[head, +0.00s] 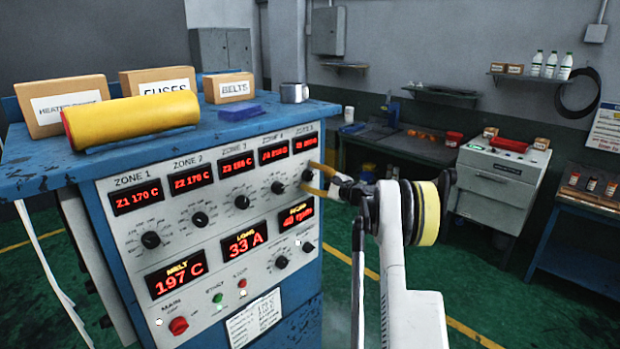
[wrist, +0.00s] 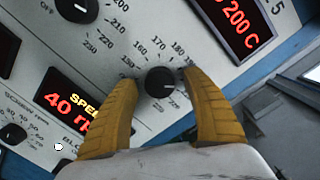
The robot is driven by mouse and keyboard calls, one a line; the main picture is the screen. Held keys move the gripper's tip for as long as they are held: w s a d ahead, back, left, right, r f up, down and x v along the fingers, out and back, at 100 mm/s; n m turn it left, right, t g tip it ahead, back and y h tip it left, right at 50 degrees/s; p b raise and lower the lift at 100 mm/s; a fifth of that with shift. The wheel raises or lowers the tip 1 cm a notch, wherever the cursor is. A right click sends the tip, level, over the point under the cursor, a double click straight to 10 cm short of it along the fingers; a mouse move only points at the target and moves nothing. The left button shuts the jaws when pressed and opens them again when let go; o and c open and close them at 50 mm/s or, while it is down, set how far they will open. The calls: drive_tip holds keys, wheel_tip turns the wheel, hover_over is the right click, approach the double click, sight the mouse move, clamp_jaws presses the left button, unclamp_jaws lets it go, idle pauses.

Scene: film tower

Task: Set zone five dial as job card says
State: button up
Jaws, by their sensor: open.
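The zone five dial (wrist: 160,83) is a black round knob with a pale pointer line, aimed roughly to the right in the wrist view. Printed numbers around it include 160, 170 and 180. My gripper (wrist: 162,78) is open, with one yellow finger on each side of the knob; I cannot tell whether they touch it. In the head view, my gripper (head: 312,177) is at the right end of the upper dial row. The red zone five display (wrist: 238,20) shows 200 C, partly cut off. A white printed sheet (head: 254,320) is low on the panel, its text unreadable.
The other zone dials (head: 241,202) stand in a row to the left. The red main switch (head: 178,325) and green start button (head: 218,298) are lower on the panel. Boxes and a yellow roll (head: 130,120) lie on the cabinet top.

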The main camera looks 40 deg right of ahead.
drive_tip(key=c, duration=1.2)
drive_tip(key=shift+m, duration=0.3)
drive_tip(key=shift+f+m+b, duration=0.15)
drive_tip(key=shift+m+b, duration=0.75)
drive_tip(key=shift+b, duration=0.05)
drive_tip(key=shift+m+b, duration=0.95)
drive_tip(key=shift+m, duration=0.85)
drive_tip(key=o, duration=1.2)
